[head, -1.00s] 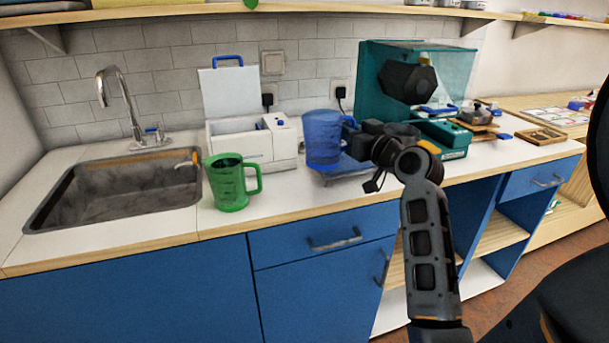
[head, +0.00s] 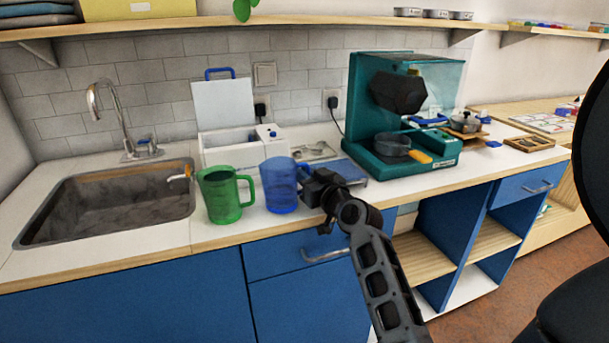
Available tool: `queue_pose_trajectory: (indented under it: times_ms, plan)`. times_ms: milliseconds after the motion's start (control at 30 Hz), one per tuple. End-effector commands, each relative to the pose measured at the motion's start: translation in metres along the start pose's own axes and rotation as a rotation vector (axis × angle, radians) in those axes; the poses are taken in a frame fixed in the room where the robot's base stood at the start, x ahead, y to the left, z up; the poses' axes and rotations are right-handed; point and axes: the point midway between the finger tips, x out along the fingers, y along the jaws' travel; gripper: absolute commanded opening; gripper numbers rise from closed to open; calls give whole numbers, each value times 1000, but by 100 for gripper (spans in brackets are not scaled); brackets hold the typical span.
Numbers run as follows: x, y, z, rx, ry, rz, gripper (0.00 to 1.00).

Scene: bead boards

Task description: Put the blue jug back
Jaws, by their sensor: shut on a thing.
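The blue jug (head: 279,186) is upright at the front of the white counter, just right of the green jug (head: 224,196). My gripper (head: 305,180) comes from the right and is shut on the blue jug at its handle side; the fingers and handle are mostly hidden by the dark wrist. The jug's base looks at or just above the counter; I cannot tell whether it touches. A narrow gap separates the two jugs.
The sink (head: 110,205) lies to the left. A white machine with a raised lid (head: 224,104) stands behind the jugs. A teal machine (head: 362,140) with a pan (head: 393,145) is to the right. The counter's front edge is close to the jugs.

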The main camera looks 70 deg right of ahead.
Motion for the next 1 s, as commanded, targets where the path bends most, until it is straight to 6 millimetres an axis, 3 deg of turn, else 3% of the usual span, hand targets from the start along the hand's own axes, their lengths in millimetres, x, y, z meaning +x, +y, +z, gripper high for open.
queue_pose_trajectory:
  times_ms: [267,300,567,900,1000]
  plan:
    - [0,0,3,1,2,0,0]
    - [0,0,3,0,0,0,16]
    - [0,0,2,0,0,0,41]
    - [0,0,-3,0,0,0,41]
    - [-13,0,2,1,-2,1,41]
